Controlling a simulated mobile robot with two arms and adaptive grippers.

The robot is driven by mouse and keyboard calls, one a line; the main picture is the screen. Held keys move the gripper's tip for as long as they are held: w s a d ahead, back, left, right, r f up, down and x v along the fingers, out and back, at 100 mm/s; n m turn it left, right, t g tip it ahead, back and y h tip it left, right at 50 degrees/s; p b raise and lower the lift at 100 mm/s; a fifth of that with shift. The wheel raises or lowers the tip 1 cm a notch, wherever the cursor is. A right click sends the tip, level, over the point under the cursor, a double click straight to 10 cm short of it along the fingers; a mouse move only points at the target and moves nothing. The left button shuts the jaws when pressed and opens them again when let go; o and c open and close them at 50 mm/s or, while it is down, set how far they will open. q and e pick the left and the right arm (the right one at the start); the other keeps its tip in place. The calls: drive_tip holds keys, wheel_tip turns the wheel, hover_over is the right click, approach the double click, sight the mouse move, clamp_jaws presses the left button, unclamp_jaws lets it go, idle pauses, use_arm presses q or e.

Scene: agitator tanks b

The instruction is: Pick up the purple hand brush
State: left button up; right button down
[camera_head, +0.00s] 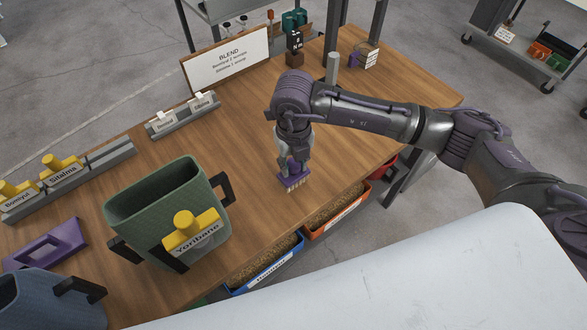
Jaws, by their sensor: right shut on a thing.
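The purple hand brush (294,182) is near the front edge of the wooden table, with pale bristles pointing down. My right gripper (292,163) reaches down onto it from above and is shut on its upper part. The gripper hides most of the handle. I cannot tell whether the bristles touch the table top or hang just above it. My left gripper is not in view.
A green bin (150,215) with a yellow-knobbed label stands left of the brush. A purple pan-like piece (50,245) and a blue bin (45,303) are at far left. A BLEND sign (228,62) stands behind. Table space around the brush is clear.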

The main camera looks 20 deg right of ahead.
drive_tip(key=shift+r+b, duration=0.35)
drive_tip(key=shift+r, duration=0.45)
drive_tip(key=s+r+b, duration=0.2)
drive_tip(key=s+r, duration=0.5)
drive_tip(key=s, duration=0.4)
drive_tip(key=shift+s+a+r, duration=0.2)
drive_tip(key=shift+s, duration=0.2)
